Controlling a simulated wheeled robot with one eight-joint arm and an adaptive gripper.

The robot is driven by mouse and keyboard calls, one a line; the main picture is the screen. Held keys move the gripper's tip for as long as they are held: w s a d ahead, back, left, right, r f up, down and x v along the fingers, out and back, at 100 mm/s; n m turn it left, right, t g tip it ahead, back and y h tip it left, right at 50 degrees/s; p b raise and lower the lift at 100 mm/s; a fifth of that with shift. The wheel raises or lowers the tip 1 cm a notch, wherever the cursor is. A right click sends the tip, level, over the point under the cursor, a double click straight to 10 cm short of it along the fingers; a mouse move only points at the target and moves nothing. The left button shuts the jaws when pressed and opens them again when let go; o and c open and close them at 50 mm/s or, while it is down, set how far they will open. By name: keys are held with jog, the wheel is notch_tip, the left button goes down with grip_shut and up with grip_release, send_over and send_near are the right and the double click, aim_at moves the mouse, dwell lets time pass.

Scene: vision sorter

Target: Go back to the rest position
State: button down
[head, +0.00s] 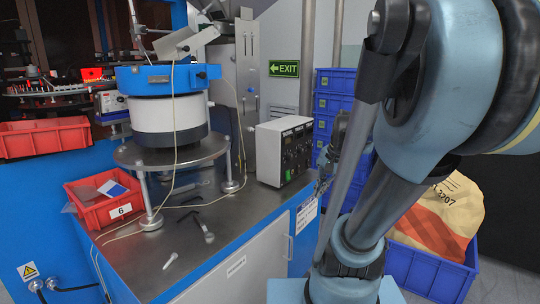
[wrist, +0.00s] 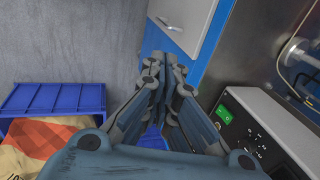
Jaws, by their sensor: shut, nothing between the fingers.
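My gripper (wrist: 165,65) shows in the middle of the wrist view, its two fingers closed together with nothing between them. It points past the cabinet's blue edge, with the control box (wrist: 262,135) to the right and the blue crate (wrist: 55,97) to the left. In the head view, my gripper (head: 326,170) is small and partly hidden behind my own arm, beside the control box (head: 284,150) and in front of the stacked blue crates (head: 333,105).
A steel-topped bench (head: 225,215) carries a round feeder (head: 165,115), loose tools and a red bin (head: 108,208) marked 6. A blue crate (head: 432,275) with a sack (head: 440,215) stands at the right. Another red bin (head: 45,137) hangs at the left.

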jog(key=s+d+f+n+h, duration=0.2)
jog(key=s+f+n, duration=0.4)
jog(key=s, duration=0.4)
jog(key=shift+f+n+h, duration=0.2)
jog(key=shift+n+h, duration=0.1)
jog(key=shift+n, duration=0.6)
